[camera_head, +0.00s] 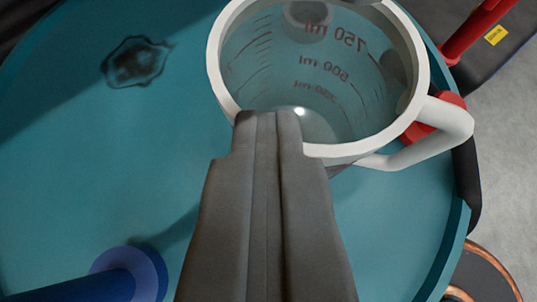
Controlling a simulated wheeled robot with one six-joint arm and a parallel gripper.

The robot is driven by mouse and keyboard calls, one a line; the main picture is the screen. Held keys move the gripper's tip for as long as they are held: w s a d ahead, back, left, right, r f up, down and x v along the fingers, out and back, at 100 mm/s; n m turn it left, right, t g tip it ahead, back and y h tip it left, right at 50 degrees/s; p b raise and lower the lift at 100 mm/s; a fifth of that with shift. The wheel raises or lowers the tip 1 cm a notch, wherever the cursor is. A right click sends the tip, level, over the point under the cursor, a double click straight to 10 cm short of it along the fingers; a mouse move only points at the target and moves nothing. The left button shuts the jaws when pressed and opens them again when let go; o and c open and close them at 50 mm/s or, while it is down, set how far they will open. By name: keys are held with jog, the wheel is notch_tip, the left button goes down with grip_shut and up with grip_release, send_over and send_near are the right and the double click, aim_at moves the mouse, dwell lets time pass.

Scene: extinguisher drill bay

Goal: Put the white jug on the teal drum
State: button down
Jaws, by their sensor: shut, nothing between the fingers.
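The white jug (420,60) is a clear measuring jug with a white rim and handle and red ml marks. It stands on the teal drum (110,150) at the upper middle, seen from above into its mouth, with its handle to the right. My gripper (268,115) is shut and empty. Its fingertips overlap the near left part of the jug's rim in the picture; I cannot tell whether they touch it. The fingers hide part of the drum top and of the near rim.
A blue object (125,275) stands on the drum at the lower left. A dark stain (136,62) marks the drum top. Red parts (475,30) and a black item (500,45) with a yellow label are at the upper right. A copper-edged round thing (485,275) is at the lower right.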

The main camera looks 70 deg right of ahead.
jog(key=shift+f, duration=0.3)
jog(key=shift+s+a, duration=0.25)
jog(key=shift+a, duration=0.75)
jog(key=shift+w+d+r, duration=0.1)
jog(key=shift+d+r, duration=0.1)
jog(key=shift+r, duration=0.5)
jog(key=s+a, duration=0.4)
jog(key=a, duration=0.7)
jog(key=shift+a, duration=0.3)
